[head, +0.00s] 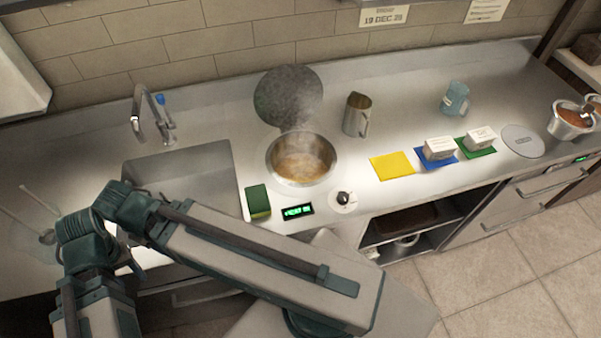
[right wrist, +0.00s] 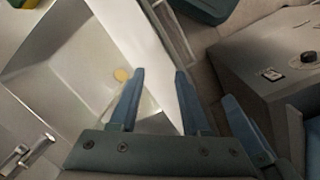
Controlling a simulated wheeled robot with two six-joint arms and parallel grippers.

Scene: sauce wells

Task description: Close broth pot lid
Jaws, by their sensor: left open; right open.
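The broth pot (head: 331,160) is sunk into the counter in the head view, with brown broth and faint steam in it. Its round dark grey lid (head: 288,92) stands open, tilted up behind the pot. My left arm crosses the lower left of the head view, apart from the pot and lid; I cannot make out its gripper's fingertips there. My right gripper (right wrist: 158,90) is open and empty in the right wrist view, above the sink area. The pot and lid do not show clearly in that view.
A sink (head: 190,175) lies left of the pot, with a faucet (head: 150,115) behind it. A green sponge (head: 257,201), a display (head: 298,211) and a knob (head: 343,199) sit in front.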

